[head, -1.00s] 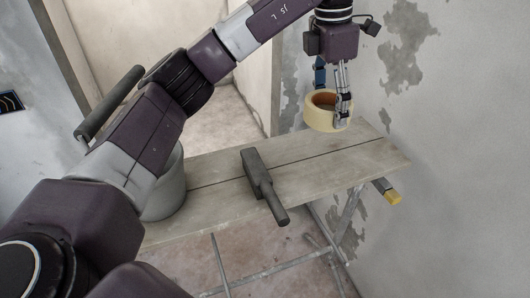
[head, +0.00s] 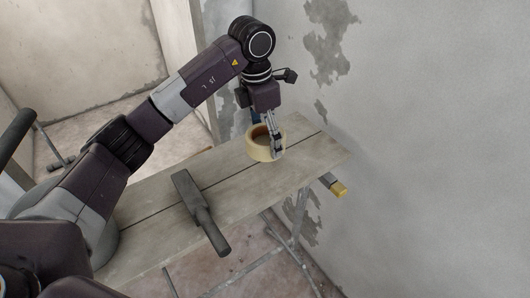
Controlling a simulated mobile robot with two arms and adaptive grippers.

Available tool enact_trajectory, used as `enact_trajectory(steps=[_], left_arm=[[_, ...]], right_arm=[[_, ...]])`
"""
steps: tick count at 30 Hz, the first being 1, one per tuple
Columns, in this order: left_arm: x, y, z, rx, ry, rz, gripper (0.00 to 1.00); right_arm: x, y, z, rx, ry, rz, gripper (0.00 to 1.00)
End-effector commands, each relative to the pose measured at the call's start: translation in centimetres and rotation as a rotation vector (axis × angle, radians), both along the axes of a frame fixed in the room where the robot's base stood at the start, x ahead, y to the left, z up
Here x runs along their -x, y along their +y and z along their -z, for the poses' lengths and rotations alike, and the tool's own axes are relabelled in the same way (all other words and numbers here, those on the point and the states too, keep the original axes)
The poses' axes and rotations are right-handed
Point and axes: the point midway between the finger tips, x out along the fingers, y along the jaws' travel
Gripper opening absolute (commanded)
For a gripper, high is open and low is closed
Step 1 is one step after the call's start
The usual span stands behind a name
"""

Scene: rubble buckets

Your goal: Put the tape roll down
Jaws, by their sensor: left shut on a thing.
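The tape roll (head: 262,153) is pale yellow with a brown inner core. It is upright on its flat side at the far right part of the wooden plank table (head: 308,150). My left gripper (head: 274,146) comes down from above and is shut on the roll's right side wall. The roll's lower edge looks at or very close to the plank surface; I cannot tell for sure whether it touches. My right gripper is not in view.
A dark grey mallet-like tool (head: 200,210) lies on the plank left of the roll. A grey bucket (head: 100,240) is partly hidden behind my left arm. A plastered wall (head: 420,150) stands close on the right. The plank is bare around the roll.

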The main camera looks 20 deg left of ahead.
Motion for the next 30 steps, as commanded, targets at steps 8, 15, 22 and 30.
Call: enact_trajectory(steps=[8,15,22,30], left_arm=[[0.0,0.0,3.9,0.000,-0.001,-0.001,0.47],[0.1,0.0,6.3,0.001,0.004,-0.001,0.47],[-0.1,0.0,7.9,0.000,-0.003,0.001,0.47],[0.0,0.0,8.1,0.000,-0.001,0.000,0.79]], right_arm=[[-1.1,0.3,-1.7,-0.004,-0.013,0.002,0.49],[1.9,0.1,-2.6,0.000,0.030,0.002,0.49],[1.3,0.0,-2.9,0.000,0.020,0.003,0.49],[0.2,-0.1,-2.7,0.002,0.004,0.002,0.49]])
